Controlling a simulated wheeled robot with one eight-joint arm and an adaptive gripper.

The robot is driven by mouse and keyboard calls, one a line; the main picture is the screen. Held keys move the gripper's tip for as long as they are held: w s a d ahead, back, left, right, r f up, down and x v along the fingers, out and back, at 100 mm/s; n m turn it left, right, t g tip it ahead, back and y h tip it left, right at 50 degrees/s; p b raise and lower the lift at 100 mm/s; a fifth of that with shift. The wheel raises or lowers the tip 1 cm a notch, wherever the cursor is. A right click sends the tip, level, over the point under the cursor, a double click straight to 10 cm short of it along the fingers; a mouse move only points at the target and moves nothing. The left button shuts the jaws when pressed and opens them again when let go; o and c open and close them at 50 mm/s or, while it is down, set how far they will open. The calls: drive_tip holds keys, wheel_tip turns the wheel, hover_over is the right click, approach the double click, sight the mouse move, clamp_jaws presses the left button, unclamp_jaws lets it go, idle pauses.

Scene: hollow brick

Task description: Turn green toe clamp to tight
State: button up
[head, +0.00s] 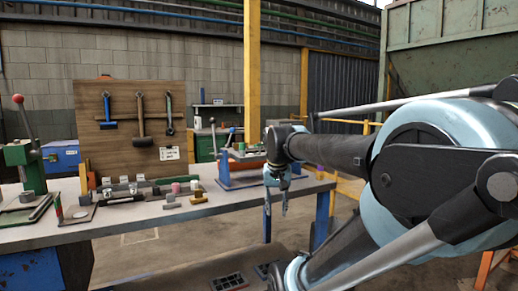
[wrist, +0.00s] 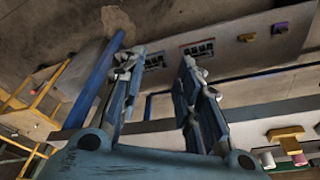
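I cannot make out the green toe clamp for certain. A red and blue fixture (head: 238,181) with upright levers stands at the bench's right end; small greenish parts on its top are too small to tell apart. A green and red upright handle (head: 57,206) stands on a plate at the bench's left. My gripper (head: 285,207) hangs fingers down, just right of the fixture and apart from it. In the wrist view my gripper (wrist: 163,62) has its two fingers spread, with nothing between them.
The grey workbench (head: 135,212) bears small blocks, a pink cylinder (head: 194,185) and a green press (head: 24,165) with a red-knobbed lever. A tool board (head: 130,125) stands behind. A yellow post (head: 251,70) rises behind the fixture. Dark trays (head: 230,282) lie low in front.

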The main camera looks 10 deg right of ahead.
drive_tip(key=w+a+r+m, duration=0.1)
drive_tip(key=w+r+m, duration=0.3)
drive_tip(key=w+r, duration=1.25)
drive_tip(key=m+t+h, duration=0.1)
drive_tip(key=m+t, duration=0.1)
drive_tip(key=m, duration=0.2)
approach(260, 145)
drive_tip(key=x, duration=1)
drive_tip(key=shift+w+f, duration=0.1)
drive_tip(key=shift+w, duration=0.35)
